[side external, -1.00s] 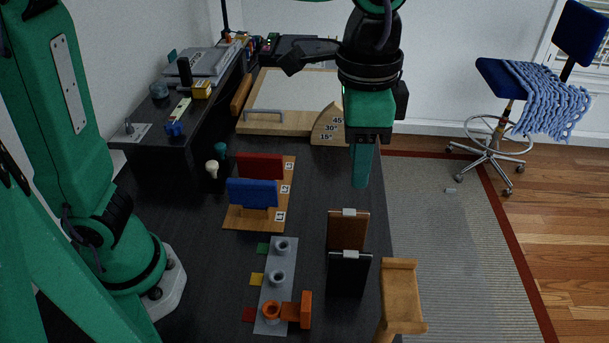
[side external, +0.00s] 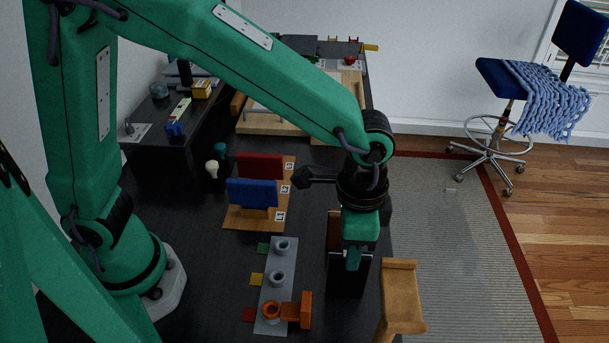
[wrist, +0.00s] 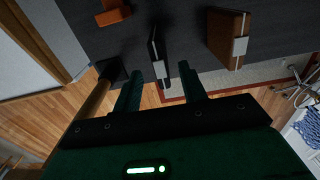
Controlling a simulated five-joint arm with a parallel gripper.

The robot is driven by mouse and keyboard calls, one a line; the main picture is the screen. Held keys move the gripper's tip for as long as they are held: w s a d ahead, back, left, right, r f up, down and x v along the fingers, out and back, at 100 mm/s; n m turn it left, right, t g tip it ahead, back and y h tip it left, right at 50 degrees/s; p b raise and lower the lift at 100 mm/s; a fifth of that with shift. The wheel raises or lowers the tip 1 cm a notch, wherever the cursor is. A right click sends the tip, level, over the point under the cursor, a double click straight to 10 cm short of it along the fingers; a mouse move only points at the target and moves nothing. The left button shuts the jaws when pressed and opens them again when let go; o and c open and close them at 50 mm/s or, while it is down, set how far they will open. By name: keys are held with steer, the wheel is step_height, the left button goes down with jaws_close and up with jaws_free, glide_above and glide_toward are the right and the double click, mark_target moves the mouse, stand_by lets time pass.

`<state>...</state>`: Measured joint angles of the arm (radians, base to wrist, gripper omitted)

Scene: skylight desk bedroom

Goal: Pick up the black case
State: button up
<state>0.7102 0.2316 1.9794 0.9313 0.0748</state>
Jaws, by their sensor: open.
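The black case (side external: 345,284) stands upright on the dark desk, with a pale clip on its top edge that shows in the wrist view. My gripper (side external: 353,262) is open and points down over the case's top, hiding part of it in the side view. In the wrist view the black case (wrist: 154,46) lies in line with the gap between my two fingers (wrist: 161,74), nearer the left one. I cannot tell whether a finger touches it.
A brown case (wrist: 226,30) with a clip stands close behind the black one. A wooden stand (side external: 402,290) is to the right. A grey plate (side external: 270,312) with several cups and an orange block (side external: 305,311) lies to the left. Blue (side external: 253,194) and red panels stand farther back.

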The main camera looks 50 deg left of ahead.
mark_target(347, 275)
steer(key=shift+f, duration=1.55)
steer(key=shift+f, duration=0.1)
steer(key=shift+f, duration=2.5)
steer(key=shift+c, duration=0.2)
jaws_close()
